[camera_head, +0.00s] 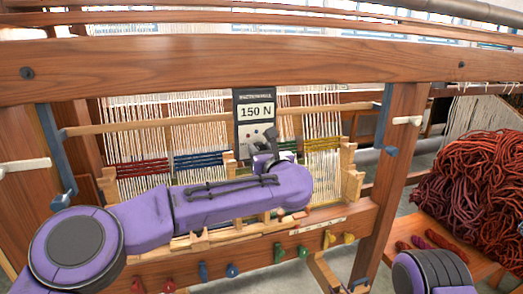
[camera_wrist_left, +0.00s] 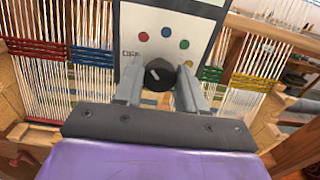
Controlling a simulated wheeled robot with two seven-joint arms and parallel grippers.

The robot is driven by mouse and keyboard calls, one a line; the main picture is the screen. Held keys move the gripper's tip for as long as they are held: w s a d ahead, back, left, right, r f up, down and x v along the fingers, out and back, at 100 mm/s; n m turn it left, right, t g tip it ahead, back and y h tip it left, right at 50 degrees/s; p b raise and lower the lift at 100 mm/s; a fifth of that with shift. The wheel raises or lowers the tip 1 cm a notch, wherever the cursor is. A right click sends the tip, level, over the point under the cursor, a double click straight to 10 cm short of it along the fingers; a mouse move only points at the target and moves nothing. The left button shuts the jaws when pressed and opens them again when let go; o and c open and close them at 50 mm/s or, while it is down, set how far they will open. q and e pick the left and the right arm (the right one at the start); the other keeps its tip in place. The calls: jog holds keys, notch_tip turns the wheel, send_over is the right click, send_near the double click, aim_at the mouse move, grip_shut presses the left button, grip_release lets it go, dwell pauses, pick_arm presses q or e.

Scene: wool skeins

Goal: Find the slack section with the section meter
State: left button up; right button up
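The section meter (camera_head: 255,103) is a dark box with a display reading "150 N". It hangs at the front of the loom's warp. In the left wrist view its white face (camera_wrist_left: 128,28) has red, blue, green and yellow dots and an "OFF" label around a black knob (camera_wrist_left: 159,75). My left gripper (camera_wrist_left: 159,88) has one finger on each side of the knob, close to it. I cannot tell if they press on it. The warp has red (camera_head: 143,167), blue (camera_head: 198,160), green (camera_head: 286,148) and yellow (camera_head: 322,144) banded sections. My right gripper is out of view.
The loom's wooden top beam (camera_head: 200,68) crosses above the meter. Coloured pegs (camera_head: 232,270) line the lower rail. Red and brown wool skeins (camera_head: 470,190) are heaped on a bench at the right. My left forearm covers the lower warp.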

pick_arm(q)
jog(key=shift+m, duration=0.3)
jog(key=shift+r+m, duration=0.1)
jog(key=shift+m, duration=1.1)
jog(key=shift+d+m+p, duration=0.15)
jog(key=shift+m+p, duration=0.2)
jog(key=shift+m, duration=2.05)
jog(key=o, duration=1)
